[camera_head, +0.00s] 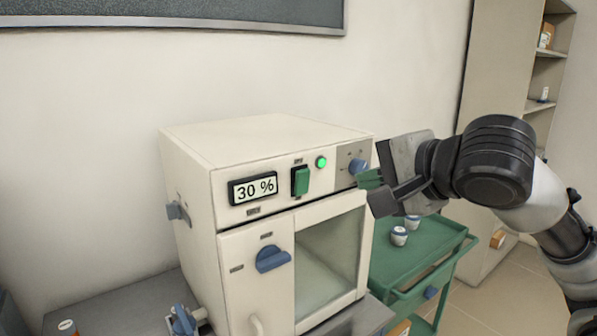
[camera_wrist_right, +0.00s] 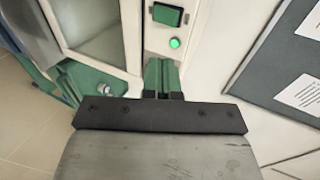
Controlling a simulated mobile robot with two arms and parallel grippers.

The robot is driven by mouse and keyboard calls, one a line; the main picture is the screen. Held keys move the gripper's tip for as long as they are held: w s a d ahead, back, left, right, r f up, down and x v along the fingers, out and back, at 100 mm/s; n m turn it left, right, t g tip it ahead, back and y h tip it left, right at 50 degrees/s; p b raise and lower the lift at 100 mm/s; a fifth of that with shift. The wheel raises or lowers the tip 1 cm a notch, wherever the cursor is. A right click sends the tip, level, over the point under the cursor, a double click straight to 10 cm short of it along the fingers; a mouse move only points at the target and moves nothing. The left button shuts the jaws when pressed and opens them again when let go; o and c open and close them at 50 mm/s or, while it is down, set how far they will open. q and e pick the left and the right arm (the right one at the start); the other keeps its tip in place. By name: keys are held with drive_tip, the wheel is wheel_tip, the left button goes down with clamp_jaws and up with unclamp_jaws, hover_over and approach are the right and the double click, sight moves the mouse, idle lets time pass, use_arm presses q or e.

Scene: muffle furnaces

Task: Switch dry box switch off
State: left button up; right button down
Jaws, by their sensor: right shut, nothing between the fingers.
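The dry box (camera_head: 190,160) is a cream cabinet with a display (camera_head: 253,188) reading 30 %. Its green rocker switch (camera_head: 300,181) sits on the front panel beside a lit green lamp (camera_head: 321,162). My right gripper (camera_head: 368,180) is shut and empty, to the right of the switch and near the blue knob at the panel's right end. In the right wrist view, the shut green fingertips (camera_wrist_right: 160,64) point toward the lamp (camera_wrist_right: 175,43), with the switch (camera_wrist_right: 167,15) beyond it. Contact with the panel cannot be told. My left gripper is not in view.
A blue door knob (camera_head: 272,259) and a windowed door are below the panel. A green cart (camera_head: 440,236) with small white-and-blue jars (camera_head: 398,236) stands to the right. A shelf cabinet (camera_head: 500,70) is at the back right.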

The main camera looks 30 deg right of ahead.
drive_tip(key=p, duration=0.4)
approach(306, 173)
wheel_tip(306, 173, down, 3)
drive_tip(key=w, duration=0.3)
drive_tip(key=w+p, duration=0.1)
drive_tip(key=w, duration=0.1)
drive_tip(key=shift+w+a+f, duration=0.1)
drive_tip(key=shift+w+a, duration=0.15)
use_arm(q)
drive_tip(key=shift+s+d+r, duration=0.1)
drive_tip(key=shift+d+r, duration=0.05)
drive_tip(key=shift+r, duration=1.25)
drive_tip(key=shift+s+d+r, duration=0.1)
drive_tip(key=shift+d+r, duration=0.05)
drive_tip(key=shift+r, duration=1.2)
use_arm(e)
drive_tip(key=shift+w+f, duration=0.1)
drive_tip(key=shift+w, duration=0.4)
drive_tip(key=r+p, duration=0.1)
drive_tip(key=p, duration=0.2)
drive_tip(key=shift+w+g, duration=0.3)
drive_tip(key=shift+f, duration=0.35)
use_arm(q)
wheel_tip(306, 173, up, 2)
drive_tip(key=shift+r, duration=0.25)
